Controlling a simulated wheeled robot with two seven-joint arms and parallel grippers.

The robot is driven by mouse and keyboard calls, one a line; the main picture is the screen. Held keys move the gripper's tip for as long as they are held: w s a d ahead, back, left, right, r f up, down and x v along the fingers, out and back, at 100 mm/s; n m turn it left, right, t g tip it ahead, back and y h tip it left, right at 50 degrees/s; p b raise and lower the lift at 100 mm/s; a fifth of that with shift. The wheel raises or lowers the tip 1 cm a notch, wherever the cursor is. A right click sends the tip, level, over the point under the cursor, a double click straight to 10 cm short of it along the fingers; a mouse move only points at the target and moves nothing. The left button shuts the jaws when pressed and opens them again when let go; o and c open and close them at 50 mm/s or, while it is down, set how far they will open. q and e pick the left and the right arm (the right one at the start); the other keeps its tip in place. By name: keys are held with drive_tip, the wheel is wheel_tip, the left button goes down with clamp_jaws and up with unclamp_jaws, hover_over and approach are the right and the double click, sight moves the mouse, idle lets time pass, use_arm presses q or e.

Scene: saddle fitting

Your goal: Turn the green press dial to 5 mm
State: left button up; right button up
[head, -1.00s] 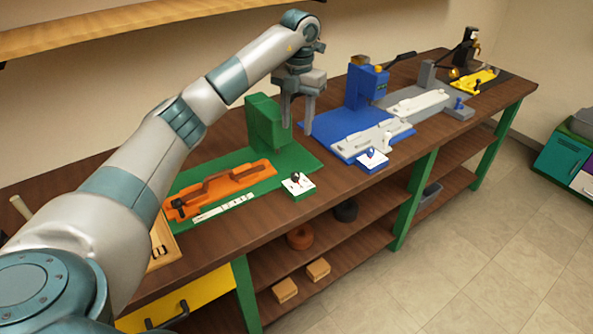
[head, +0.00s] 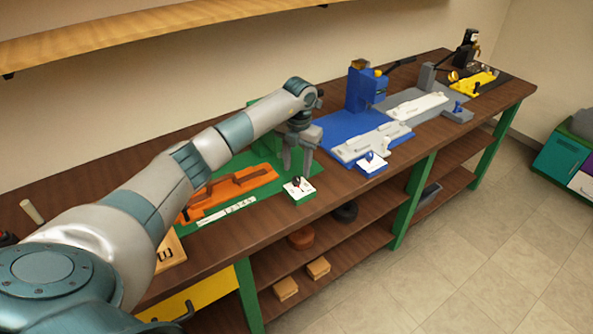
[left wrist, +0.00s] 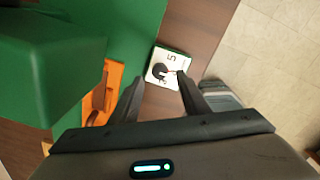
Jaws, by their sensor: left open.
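The green press dial (head: 298,189) is a white-faced square box with green sides and a dark knob, at the front edge of the green press base. In the left wrist view the dial (left wrist: 166,68) shows a dark round knob and a "5" mark on its white face. My left gripper (head: 298,172) is open above the dial, fingers pointing down. In the left wrist view its fingers (left wrist: 158,92) stand on either side below the dial, with nothing between them. The exact knob setting is too small to read. My right gripper is not in view.
The green press (head: 266,140) stands behind my gripper, partly hidden by my arm. An orange fixture (head: 235,184) and a numbered white scale strip (head: 228,210) lie to the left. A blue press (head: 362,90) with its own dial (head: 372,163) stands to the right.

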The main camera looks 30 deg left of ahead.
sight(296, 178)
use_arm(q)
drive_tip(key=shift+a+f+p, duration=0.1)
drive_tip(key=shift+f+p, duration=0.35)
drive_tip(key=shift+f, duration=1.6)
drive_tip(key=c, duration=1.1)
